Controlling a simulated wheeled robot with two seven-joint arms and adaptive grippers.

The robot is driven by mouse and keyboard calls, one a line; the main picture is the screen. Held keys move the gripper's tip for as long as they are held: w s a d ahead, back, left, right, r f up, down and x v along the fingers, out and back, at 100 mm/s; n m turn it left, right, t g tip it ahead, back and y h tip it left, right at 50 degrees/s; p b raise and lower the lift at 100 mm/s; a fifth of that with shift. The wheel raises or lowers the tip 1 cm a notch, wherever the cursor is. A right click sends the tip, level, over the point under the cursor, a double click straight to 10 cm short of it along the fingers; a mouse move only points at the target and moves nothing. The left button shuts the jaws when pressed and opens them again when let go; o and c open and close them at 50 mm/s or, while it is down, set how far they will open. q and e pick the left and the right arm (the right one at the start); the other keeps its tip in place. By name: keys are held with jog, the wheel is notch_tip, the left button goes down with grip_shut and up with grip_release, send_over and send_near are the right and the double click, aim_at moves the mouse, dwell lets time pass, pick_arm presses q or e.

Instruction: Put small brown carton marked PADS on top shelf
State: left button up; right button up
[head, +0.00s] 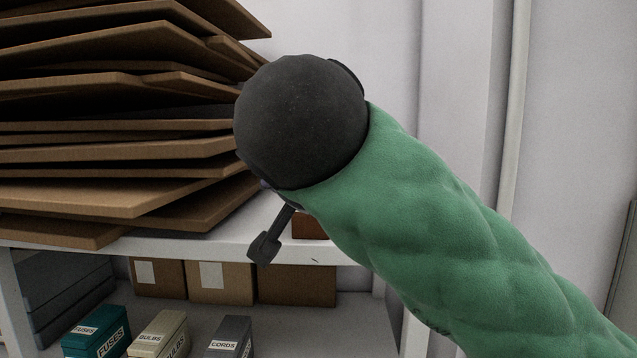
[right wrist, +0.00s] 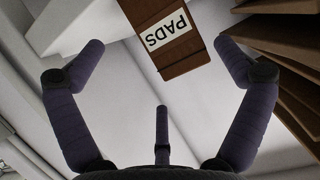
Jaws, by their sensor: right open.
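The small brown carton marked PADS (right wrist: 165,35) shows in the right wrist view with its white label upside down. It is on a white surface, between and just beyond my spread fingertips. In the head view a reddish-brown piece of a carton (head: 308,226), probably the same one, shows on the upper white shelf board (head: 205,247), mostly hidden behind my right arm. My right gripper (right wrist: 162,52) is open and empty, with no finger visibly touching the carton. In the head view one dark finger (head: 265,246) hangs in front of the board edge. My left gripper is not in view.
A tall stack of flat brown cardboard (head: 110,150) fills the shelf left of my right gripper and also shows at right in the wrist view (right wrist: 285,60). Below are brown cartons (head: 220,282) and small boxes marked FUSES (head: 95,335), BULBS (head: 160,335) and CORDS (head: 228,338).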

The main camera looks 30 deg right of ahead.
jog(key=shift+v, duration=2.25)
